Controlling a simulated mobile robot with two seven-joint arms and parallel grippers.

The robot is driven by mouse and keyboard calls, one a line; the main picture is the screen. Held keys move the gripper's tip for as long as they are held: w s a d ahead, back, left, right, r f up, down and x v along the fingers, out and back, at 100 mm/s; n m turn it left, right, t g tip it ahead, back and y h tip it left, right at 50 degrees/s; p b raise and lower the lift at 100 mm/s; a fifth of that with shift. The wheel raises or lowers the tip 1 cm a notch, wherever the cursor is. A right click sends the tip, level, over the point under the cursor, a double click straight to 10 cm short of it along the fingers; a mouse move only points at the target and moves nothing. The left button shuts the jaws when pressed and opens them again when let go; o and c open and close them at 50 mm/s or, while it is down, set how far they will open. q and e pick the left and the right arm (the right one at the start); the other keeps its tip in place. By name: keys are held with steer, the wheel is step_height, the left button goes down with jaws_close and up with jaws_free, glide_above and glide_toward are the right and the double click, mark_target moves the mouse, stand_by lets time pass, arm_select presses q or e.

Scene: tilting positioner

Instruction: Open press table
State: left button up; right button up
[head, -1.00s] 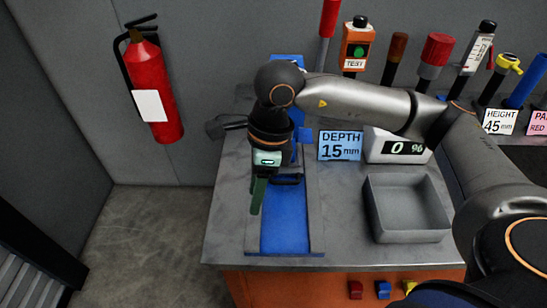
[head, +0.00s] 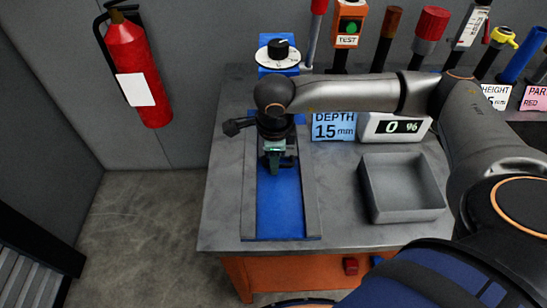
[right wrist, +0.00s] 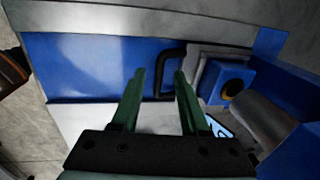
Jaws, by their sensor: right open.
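The press table is a blue sliding plate (head: 281,205) between grey rails on the bench, in the head view. It also shows as a blue surface in the right wrist view (right wrist: 85,62). A black handle (right wrist: 162,85) stands at the plate's end, next to a blue block with a dark round hole (right wrist: 232,84). My right gripper (right wrist: 160,73) is open, and its green fingers appear on either side of the handle bar. I cannot tell whether they touch it. In the head view the right gripper (head: 276,160) is over the plate's far part and hides the handle. My left gripper is out of view.
A dial (head: 278,50) on a blue housing stands behind my arm. A blue "DEPTH 15 mm" sign (head: 333,127), a "0 %" display (head: 396,127) and an empty grey tray (head: 402,217) are to the right. The floor left of the bench is clear.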

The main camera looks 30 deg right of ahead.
steer(key=shift+w+f, duration=0.1)
steer(key=shift+f, duration=0.55)
jaws_close()
stand_by(1.0)
